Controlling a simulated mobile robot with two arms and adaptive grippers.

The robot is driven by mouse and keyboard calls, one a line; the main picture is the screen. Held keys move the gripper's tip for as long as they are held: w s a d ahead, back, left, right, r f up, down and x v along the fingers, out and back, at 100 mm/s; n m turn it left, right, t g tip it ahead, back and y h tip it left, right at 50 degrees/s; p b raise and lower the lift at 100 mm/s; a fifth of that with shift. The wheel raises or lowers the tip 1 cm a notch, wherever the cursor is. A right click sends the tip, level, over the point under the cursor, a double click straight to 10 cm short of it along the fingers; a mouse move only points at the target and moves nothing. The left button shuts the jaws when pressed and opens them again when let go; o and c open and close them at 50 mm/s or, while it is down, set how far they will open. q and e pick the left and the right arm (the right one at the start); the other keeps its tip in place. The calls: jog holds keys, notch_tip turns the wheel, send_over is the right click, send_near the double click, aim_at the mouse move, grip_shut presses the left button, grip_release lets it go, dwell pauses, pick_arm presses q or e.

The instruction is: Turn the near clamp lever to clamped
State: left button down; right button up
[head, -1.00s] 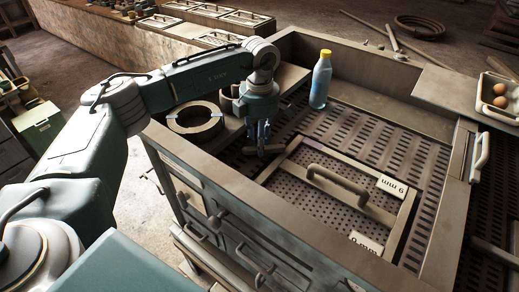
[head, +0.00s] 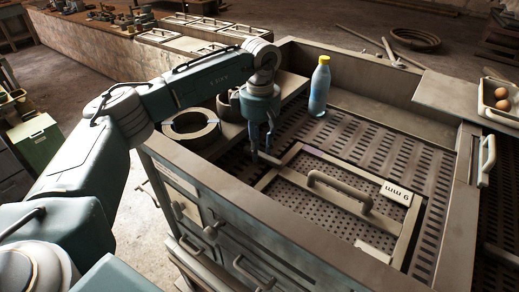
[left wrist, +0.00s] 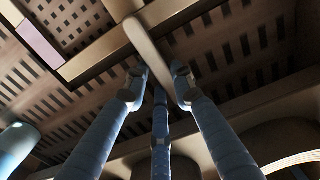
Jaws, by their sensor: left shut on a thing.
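My left gripper (head: 262,145) points down at the left corner of a framed perforated panel (head: 290,195), inside the tray-like bench top. Its fingers are closed around a short tan lever (head: 268,158). In the left wrist view the lever (left wrist: 148,47) runs between the fingertips of my left gripper (left wrist: 156,80), with its rounded end free of them. The lever lies beside the panel frame's corner and partly overlaps it in that view. Its pivot is hidden. My right gripper is not in view.
A blue bottle with a yellow cap (head: 320,88) stands behind the panel. A ring (head: 190,128) sits on the left ledge. The panel has an arched handle (head: 340,192) and an upside-down label (head: 396,190). Raised walls surround the bench top; eggs (head: 501,98) lie at right.

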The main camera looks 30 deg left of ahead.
pick_arm(q)
jog(key=shift+w+r, duration=0.15)
jog(key=shift+r, duration=0.1)
jog(key=c, duration=1.5)
grip_release()
jog(key=shift+o, duration=0.3)
jog(key=shift+f, duration=0.1)
notch_tip(320, 180, up, 12)
